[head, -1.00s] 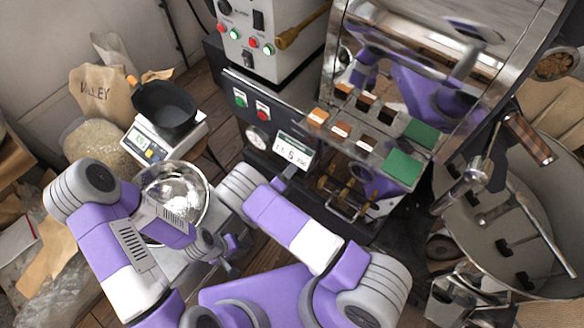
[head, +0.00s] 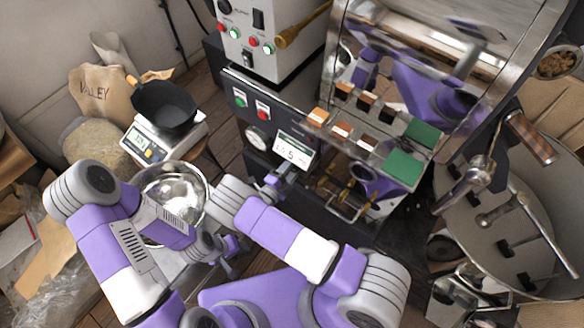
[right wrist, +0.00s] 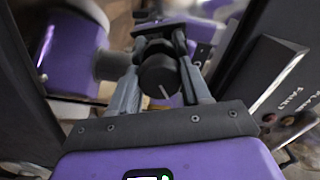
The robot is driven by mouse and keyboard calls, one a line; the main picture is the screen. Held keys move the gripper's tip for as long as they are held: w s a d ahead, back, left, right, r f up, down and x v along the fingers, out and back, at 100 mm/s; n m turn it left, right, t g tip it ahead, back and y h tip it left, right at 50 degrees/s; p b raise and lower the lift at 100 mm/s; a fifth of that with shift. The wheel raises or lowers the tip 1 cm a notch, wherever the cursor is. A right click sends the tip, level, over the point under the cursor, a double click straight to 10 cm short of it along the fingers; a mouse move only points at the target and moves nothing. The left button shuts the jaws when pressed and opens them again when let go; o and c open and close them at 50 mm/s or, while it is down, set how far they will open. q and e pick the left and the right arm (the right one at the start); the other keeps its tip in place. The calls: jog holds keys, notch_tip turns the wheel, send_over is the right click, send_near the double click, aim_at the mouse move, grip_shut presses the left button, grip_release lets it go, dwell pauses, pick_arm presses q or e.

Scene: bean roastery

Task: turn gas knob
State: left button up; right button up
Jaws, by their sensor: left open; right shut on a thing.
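The gas knob (right wrist: 158,76) is a round black knob with a white pointer line, seen in the right wrist view. It sits between the two grey fingers of my right gripper (right wrist: 160,50), which is shut on it. In the head view, my right gripper (head: 275,187) reaches the front of the black roaster panel below the lit display (head: 294,149); the knob itself is hidden there. My left gripper (head: 229,255) is open and empty, beside the steel bowl and away from the panel.
A steel bowl (head: 174,192) stands near my left arm. A scale (head: 142,146) holding a black pan (head: 163,105) is behind it. The right wrist view shows a panel marked FLAME FAULT (right wrist: 283,72) close at right. The round cooling tray (head: 535,270) is at right.

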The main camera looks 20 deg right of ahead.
jog(key=shift+s+d+n, duration=0.1)
jog(key=shift+n, duration=0.3)
jog(key=o, duration=1.1)
jog(key=shift+c, duration=0.2)
